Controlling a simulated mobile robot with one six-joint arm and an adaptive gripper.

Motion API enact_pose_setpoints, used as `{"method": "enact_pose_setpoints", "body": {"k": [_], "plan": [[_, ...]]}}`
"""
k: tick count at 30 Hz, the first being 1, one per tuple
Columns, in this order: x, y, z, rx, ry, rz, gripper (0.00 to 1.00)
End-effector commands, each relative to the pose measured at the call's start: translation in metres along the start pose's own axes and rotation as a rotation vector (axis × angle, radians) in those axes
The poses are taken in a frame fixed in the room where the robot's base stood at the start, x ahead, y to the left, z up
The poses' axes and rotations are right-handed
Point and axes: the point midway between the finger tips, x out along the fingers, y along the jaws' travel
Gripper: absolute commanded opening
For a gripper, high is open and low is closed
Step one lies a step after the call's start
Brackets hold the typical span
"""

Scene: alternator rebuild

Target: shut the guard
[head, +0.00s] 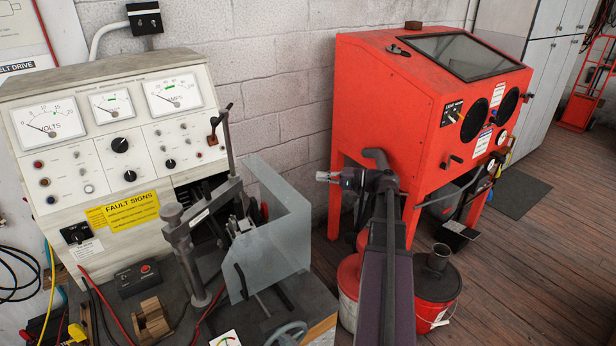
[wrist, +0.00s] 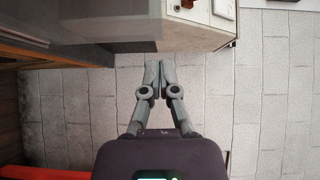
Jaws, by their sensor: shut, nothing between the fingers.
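The guard (head: 282,238) is a clear, bent panel standing upright at the right end of the test bench (head: 318,328), beside the grey clamp post (head: 182,245). How far it is swung open I cannot tell. A translucent panel at the top left of the wrist view (wrist: 118,22) looks like the guard. My gripper (head: 322,177) is shut and empty. In the head view it points left, to the right of the guard's upper edge and apart from it. In the wrist view its fingertips (wrist: 158,64) are together, with the bench beyond them.
The gauge console (head: 150,140) stands at the left against the block wall (head: 275,70). A red blasting cabinet (head: 400,110) stands behind my arm at the right. Red buckets (head: 425,300) sit on the floor beside the bench. Open wooden floor (head: 545,255) lies at the right.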

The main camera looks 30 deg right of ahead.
Motion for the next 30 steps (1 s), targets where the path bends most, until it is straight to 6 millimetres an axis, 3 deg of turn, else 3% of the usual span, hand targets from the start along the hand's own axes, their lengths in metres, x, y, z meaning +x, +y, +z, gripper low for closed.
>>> {"method": "enact_pose_setpoints", "body": {"k": [6, 12, 30], "plan": [[-0.027, 0.001, 0.000, 0.000, -0.001, 0.000, 0.00], [-0.038, 0.001, 0.000, 0.000, -0.002, 0.000, 0.00], [-0.040, 0.001, 0.000, 0.000, -0.004, 0.000, 0.00]]}}
